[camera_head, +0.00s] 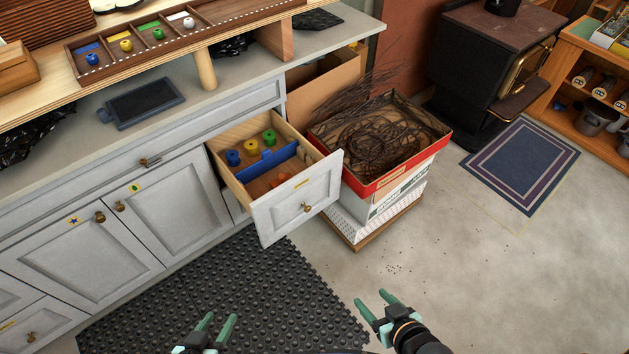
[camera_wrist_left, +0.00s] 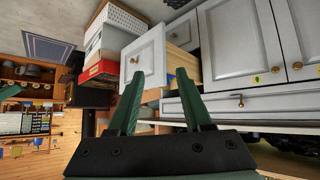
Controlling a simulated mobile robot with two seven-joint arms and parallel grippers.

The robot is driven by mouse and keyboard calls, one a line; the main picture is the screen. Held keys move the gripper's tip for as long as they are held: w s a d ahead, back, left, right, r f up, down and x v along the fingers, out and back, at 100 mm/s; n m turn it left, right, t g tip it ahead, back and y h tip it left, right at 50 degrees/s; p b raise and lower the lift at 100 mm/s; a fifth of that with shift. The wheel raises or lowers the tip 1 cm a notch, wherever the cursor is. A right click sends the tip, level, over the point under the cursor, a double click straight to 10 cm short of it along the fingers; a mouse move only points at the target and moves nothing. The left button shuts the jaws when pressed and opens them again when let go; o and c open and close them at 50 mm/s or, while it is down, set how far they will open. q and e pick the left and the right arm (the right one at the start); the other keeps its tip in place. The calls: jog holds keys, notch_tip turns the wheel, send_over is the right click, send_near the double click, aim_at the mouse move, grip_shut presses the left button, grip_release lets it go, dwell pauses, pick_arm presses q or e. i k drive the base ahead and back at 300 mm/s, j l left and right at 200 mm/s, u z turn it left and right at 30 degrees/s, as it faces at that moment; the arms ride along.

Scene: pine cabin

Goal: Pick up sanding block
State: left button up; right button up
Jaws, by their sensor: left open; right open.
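I cannot pick out a sanding block for certain in either view. An open drawer (camera_head: 285,207) juts from the grey cabinet. It holds a blue knob-like piece (camera_head: 233,157), a yellow one (camera_head: 251,146) and a green one (camera_head: 269,136) behind a blue divider (camera_head: 265,163). Small orange-red items (camera_head: 277,181) lie in its front part, too small to name. My left gripper (camera_head: 219,318) is open and empty, in front of the cabinet and apart from the drawer; the left wrist view also shows its open fingers (camera_wrist_left: 160,74). My right gripper (camera_head: 372,298) is open and empty, further right.
A red-rimmed box of twigs (camera_head: 388,140) sits on stacked boxes right of the drawer. A black rubber mat (camera_head: 225,290) covers the floor ahead. Floor at right is mostly clear.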

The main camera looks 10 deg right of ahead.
aim_at(282, 178)
jog(key=i+l, duration=0.2)
jog(key=i, duration=0.2)
jog(key=i+l+z, duration=0.15)
jog(key=i, duration=0.7)
